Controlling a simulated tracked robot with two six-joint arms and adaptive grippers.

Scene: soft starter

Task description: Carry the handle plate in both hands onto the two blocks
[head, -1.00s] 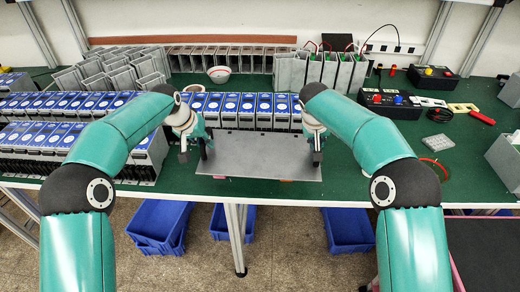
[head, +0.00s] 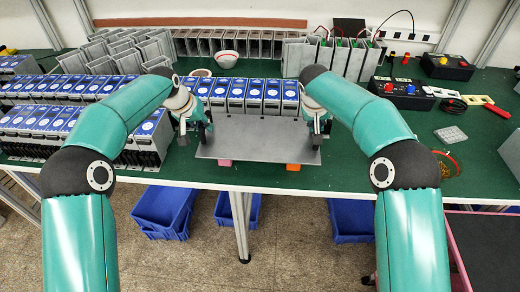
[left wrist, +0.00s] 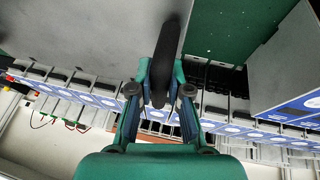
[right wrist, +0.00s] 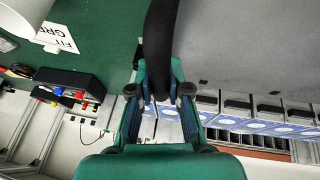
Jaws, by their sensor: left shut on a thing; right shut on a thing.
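The handle plate (head: 258,147) is a flat grey sheet with a black handle at each end. It is level above the front part of the green table. My left gripper (head: 204,133) is shut on the left handle, which also shows between the fingers in the left wrist view (left wrist: 170,55). My right gripper (head: 316,138) is shut on the right handle, seen in the right wrist view (right wrist: 160,45). A pink block (head: 224,163) and an orange block (head: 293,167) show just past the plate's near edge, mostly hidden by it. I cannot tell whether the plate touches them.
Rows of blue-topped units (head: 240,92) stand right behind the plate, with more at the left (head: 60,125). A black box with knobs (head: 400,92) and a small grey grid block (head: 450,134) lie to the right. Blue bins (head: 165,210) stand under the table.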

